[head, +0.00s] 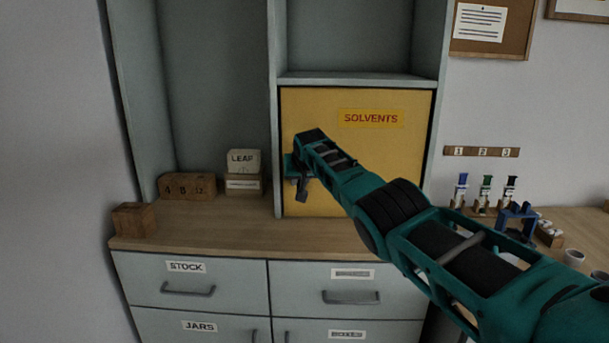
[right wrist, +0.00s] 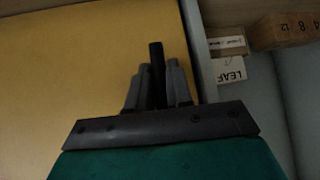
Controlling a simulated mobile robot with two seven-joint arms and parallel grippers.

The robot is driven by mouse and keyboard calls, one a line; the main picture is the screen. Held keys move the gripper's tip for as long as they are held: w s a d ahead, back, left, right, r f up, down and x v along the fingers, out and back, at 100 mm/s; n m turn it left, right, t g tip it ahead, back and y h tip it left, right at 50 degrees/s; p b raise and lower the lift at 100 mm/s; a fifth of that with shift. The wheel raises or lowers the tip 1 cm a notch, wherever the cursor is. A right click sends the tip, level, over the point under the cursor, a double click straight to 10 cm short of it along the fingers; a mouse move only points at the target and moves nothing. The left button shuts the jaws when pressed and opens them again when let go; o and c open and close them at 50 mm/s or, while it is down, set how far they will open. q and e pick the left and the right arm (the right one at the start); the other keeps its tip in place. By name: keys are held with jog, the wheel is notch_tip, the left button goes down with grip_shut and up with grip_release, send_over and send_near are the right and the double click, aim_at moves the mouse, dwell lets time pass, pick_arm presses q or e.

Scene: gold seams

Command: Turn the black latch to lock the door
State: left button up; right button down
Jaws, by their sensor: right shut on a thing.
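The yellow door (head: 400,165) with a red "SOLVENTS" label is flush in the cabinet frame and looks closed. My right gripper (head: 298,180) is at the door's left edge, with its arm reaching in from the lower right. In the right wrist view, the two grey fingers of this gripper (right wrist: 158,78) are shut on the black latch (right wrist: 156,56), which sticks out beyond the fingertips. The yellow door also fills the left of that view (right wrist: 70,70). In the head view my gripper covers most of the latch, so its exact angle is hard to tell. My left gripper is out of view.
Left of the door, a "LEAF" box (head: 243,161) and number blocks (head: 187,186) stand on the wooden counter (head: 210,235). A small wooden block (head: 133,219) sits at its left end. At right are coloured vials (head: 485,190), a blue stand (head: 517,218) and cups (head: 574,257).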

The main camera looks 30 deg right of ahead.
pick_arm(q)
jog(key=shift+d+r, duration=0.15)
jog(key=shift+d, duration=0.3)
pick_arm(e)
jog(key=shift+s+d, duration=0.15)
jog(key=c, duration=1.1)
grip_release()
jog(key=shift+c, duration=0.2)
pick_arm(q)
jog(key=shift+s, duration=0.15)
pick_arm(e)
jog(key=shift+r, duration=0.1)
